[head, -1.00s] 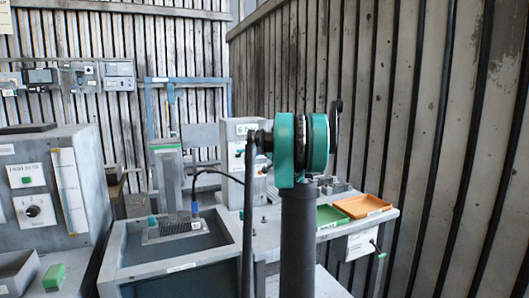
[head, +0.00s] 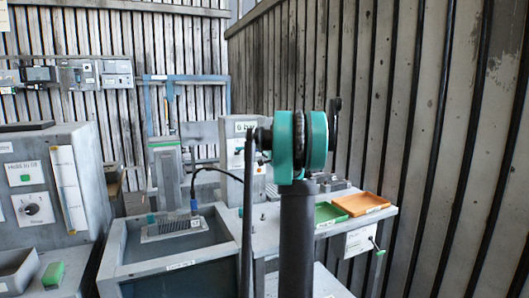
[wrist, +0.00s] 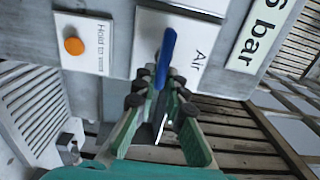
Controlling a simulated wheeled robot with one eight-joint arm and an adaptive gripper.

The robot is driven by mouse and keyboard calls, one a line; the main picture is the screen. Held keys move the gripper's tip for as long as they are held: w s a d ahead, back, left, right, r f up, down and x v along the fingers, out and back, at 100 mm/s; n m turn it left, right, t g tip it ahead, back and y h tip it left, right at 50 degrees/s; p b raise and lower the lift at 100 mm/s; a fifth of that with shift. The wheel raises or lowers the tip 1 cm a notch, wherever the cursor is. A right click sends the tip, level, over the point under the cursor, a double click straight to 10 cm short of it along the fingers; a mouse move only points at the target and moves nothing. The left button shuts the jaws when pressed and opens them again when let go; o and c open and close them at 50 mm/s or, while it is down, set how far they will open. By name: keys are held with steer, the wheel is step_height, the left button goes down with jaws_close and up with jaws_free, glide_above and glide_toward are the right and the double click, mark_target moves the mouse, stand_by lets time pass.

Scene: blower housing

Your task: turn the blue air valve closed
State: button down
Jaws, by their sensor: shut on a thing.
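The blue air valve (wrist: 167,52) is a lever on a white plate marked "Air" in the wrist view. Its lever stands nearly upright in the picture, leaning slightly right at the top. My gripper (wrist: 154,88) is shut on the lower end of the lever, with dark finger pads on either side. The contact at the pads is partly hidden. In the head view my arm's teal joint stands in front, and neither the valve nor the gripper can be made out.
An orange button (wrist: 74,46) marked "Hold to vent" is left of the valve. A "6 bar" sign (wrist: 257,32) is to the right. In the head view, a green tray (head: 329,213) and an orange tray (head: 361,204) lie on the bench right of my arm.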

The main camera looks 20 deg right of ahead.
steer(key=c, duration=1.6)
jaws_free()
steer(key=shift+s, duration=0.1)
steer(key=s, duration=1.1)
steer(key=shift+s+d, duration=0.25)
steer(key=shift+s, duration=0.15)
